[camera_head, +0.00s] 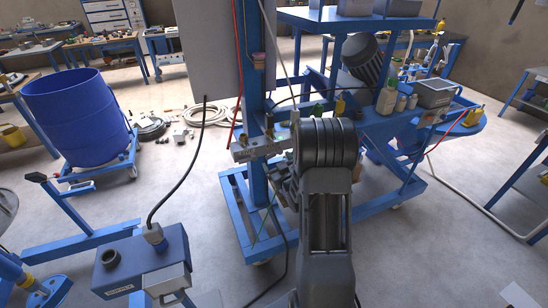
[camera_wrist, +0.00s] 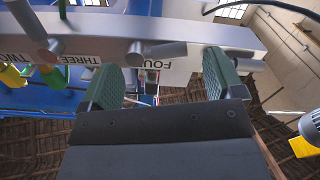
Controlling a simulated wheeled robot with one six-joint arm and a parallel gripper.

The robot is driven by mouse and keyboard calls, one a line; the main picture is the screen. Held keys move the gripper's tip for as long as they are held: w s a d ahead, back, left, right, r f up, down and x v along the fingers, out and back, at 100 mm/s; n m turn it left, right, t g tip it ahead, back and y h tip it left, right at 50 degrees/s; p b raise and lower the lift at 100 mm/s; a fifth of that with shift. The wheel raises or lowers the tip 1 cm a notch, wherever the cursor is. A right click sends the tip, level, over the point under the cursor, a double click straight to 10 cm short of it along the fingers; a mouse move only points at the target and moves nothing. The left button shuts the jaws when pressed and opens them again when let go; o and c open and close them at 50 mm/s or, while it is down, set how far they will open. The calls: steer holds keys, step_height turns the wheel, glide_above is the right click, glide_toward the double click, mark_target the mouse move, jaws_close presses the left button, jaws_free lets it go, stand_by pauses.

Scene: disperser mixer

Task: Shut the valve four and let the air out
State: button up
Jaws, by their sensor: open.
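In the wrist view my gripper (camera_wrist: 160,82) is open, its two green pads wide apart with nothing between them. A metal manifold bar (camera_wrist: 105,30) with labels TWO, THREE and FOUR runs across the top. The valve four handle (camera_wrist: 160,52), a silver bar on a short stem, lies sideways beside the partly covered FOUR label. It sits just beyond the gap between my fingers; I cannot tell whether they touch it. In the head view the manifold (camera_head: 256,149) is on a blue post; my arm largely hides my gripper.
A blue wheeled workbench (camera_head: 375,125) with bottles stands behind my arm. A grey panel (camera_head: 208,45) hangs left of the post. A blue box with a black cable (camera_head: 145,260) is at front left, a blue drum (camera_head: 75,115) behind it. Bare floor lies at right.

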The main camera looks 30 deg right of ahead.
mark_target(273, 155)
steer(key=shift+w+d, duration=0.2)
steer(key=shift+w, duration=1.3)
steer(key=c, duration=0.9)
steer(key=m+b, duration=0.1)
steer(key=b, duration=0.1)
steer(key=r+m+b, duration=0.1)
steer(key=m+b, duration=0.1)
steer(key=shift+a, duration=0.1)
steer(key=o, duration=0.9)
steer(key=shift+f, duration=0.1)
